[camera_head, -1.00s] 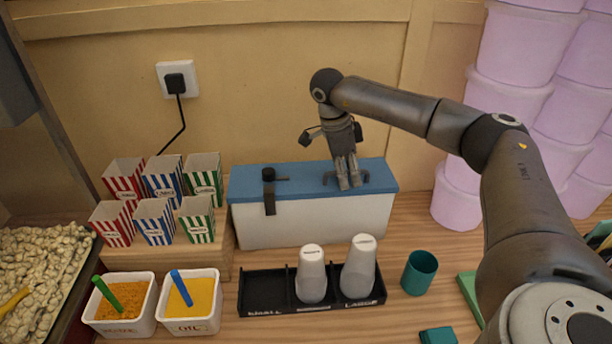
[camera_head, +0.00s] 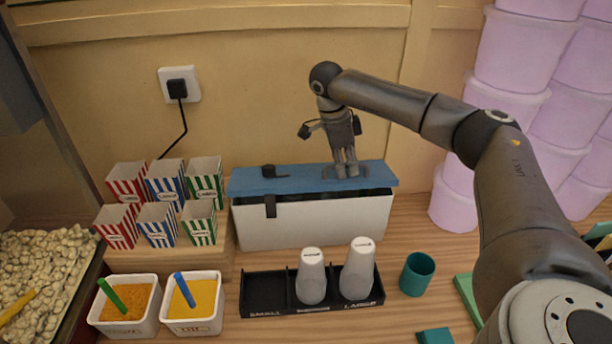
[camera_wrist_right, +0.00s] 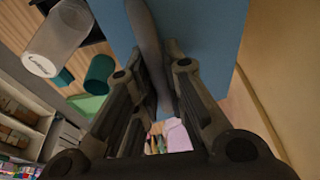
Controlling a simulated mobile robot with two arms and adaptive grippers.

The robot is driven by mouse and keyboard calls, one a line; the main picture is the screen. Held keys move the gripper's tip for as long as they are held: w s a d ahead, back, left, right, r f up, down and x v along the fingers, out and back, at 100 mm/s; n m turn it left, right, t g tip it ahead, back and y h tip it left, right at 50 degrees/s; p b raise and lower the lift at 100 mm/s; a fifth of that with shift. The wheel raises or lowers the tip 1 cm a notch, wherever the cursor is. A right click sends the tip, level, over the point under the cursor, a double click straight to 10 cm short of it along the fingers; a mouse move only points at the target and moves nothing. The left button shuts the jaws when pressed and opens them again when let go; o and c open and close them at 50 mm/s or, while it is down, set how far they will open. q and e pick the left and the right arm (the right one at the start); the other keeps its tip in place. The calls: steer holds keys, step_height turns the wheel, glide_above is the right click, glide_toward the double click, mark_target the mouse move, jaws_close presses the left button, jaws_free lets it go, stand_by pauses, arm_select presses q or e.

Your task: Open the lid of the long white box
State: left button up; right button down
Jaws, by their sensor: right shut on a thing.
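The long white box (camera_head: 320,224) stands on the wooden counter against the back wall. Its blue lid (camera_head: 240,184) is tilted up at the front, with a dark gap between lid and box. A dark latch (camera_head: 270,206) hangs at the front left of the lid. My right gripper (camera_head: 346,172) points down at the right part of the lid and is shut on the lid's grey handle (camera_head: 328,176). In the right wrist view, the fingers (camera_wrist_right: 160,100) close around the grey handle bar over the blue lid (camera_wrist_right: 205,40). My left gripper is not in view.
A black cup holder (camera_head: 262,296) with two white cups stands in front of the box. A teal cup (camera_head: 417,273) is to its right. Striped popcorn boxes (camera_head: 158,224) stand on a wooden step at left. Lilac tubs (camera_head: 510,65) are stacked at right.

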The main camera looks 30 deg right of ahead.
steer(key=shift+w+d+r+p, duration=0.2)
steer(key=shift+w+r+p, duration=0.2)
steer(key=shift+r, duration=0.2)
steer(key=shift+w+d+r+p, duration=0.35)
steer(key=shift+w+r+p, duration=0.25)
steer(key=shift+r+p, duration=0.15)
steer(key=shift+w+d+r+p, duration=0.2)
steer(key=shift+w+d+p, duration=0.15)
steer(key=shift+w, duration=0.25)
steer(key=shift+r, duration=0.1)
steer(key=c, duration=2.2)
jaws_free()
steer(key=shift+w+d+r+p, duration=0.2)
steer(key=shift+w+r+p, duration=0.05)
steer(key=shift+w+p, duration=0.25)
steer(key=shift+w+d+r+p, duration=0.1)
steer(key=shift+w+d+p, duration=0.2)
steer(key=shift+w, duration=0.3)
steer(key=shift+w+d+r+p, duration=0.15)
steer(key=shift+w+d, duration=0.25)
steer(key=shift+w, duration=0.2)
jaws_close()
steer(key=shift+w+d+f, duration=0.15)
steer(key=shift+w+d, duration=0.05)
steer(key=shift+w, duration=0.25)
